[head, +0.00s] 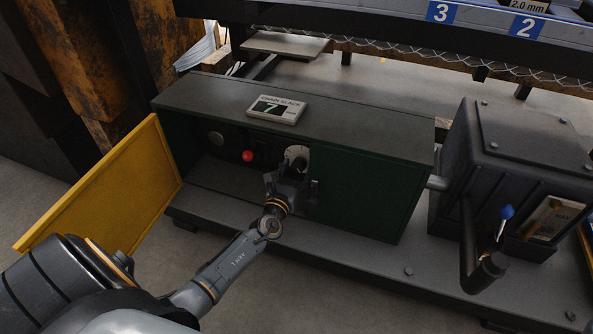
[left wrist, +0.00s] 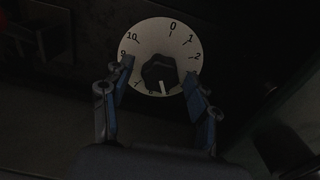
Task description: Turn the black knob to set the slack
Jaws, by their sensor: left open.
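The black knob (left wrist: 160,72) sits at the middle of a round white dial (left wrist: 172,34) with numbers around its rim; 0, 1, 2, 9 and 10 are readable. A white mark on the knob points nearly straight down. In the head view the dial (head: 297,153) shows inside the open green cabinet, and the knob is largely hidden by my gripper. My left gripper (left wrist: 159,70) is open, with one finger on each side of the knob; I cannot tell whether they touch it. It also shows in the head view (head: 292,181). My right gripper is not in view.
A display (head: 277,109) on the cabinet top (head: 350,127) reads 7. A red button (head: 247,156) sits left of the dial. The yellow door (head: 105,190) stands open at left. A dark machine box (head: 525,150) with a blue-tipped lever (head: 506,212) stands at right.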

